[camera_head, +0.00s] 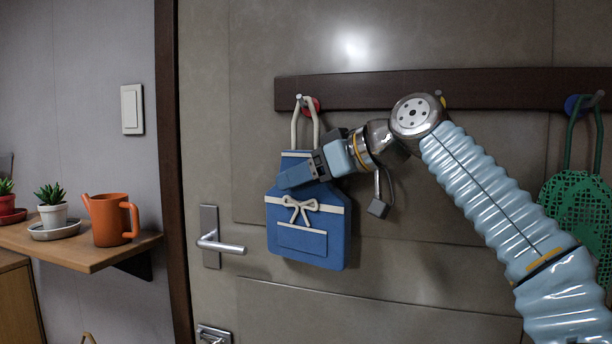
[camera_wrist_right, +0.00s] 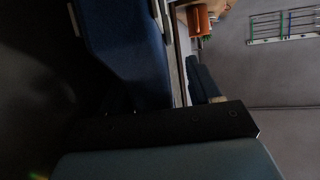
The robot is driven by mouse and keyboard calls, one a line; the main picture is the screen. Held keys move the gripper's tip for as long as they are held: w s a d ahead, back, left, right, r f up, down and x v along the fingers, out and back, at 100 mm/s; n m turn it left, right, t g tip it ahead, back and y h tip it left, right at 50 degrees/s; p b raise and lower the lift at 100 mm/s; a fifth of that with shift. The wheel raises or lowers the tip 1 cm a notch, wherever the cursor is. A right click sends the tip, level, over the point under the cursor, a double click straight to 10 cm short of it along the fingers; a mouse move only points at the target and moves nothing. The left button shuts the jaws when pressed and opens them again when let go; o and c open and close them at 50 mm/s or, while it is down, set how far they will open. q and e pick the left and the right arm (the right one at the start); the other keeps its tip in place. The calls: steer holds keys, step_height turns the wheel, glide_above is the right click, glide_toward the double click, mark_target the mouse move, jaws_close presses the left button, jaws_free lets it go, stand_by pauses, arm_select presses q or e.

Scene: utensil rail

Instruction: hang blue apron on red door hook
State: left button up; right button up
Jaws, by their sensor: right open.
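The blue apron (camera_head: 310,247) hangs upright against the door, with a white bow and pocket trim. Its pale neck strap (camera_head: 315,128) runs up to the red door hook (camera_head: 311,105) at the left end of the dark rail and appears looped over its peg. My right gripper (camera_head: 300,172) is at the apron's upper part, just below the strap, and is open. It covers part of the apron's bib; whether it touches the cloth I cannot tell. The right wrist view is dark, with blue surfaces close to the camera. My left gripper is not in view.
The dark rail (camera_head: 360,92) spans the door, with a middle hook behind my right wrist and a blue hook (camera_head: 574,104) holding a green mesh item (camera_head: 578,210) at right. A door handle (camera_head: 220,246) sits lower left. A wooden shelf (camera_head: 90,256) holds an orange watering can (camera_head: 108,220) and plants.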

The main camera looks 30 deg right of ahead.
steer(key=v, duration=1.3)
steer(key=shift+s+d, duration=0.15)
steer(key=shift+s, duration=0.25)
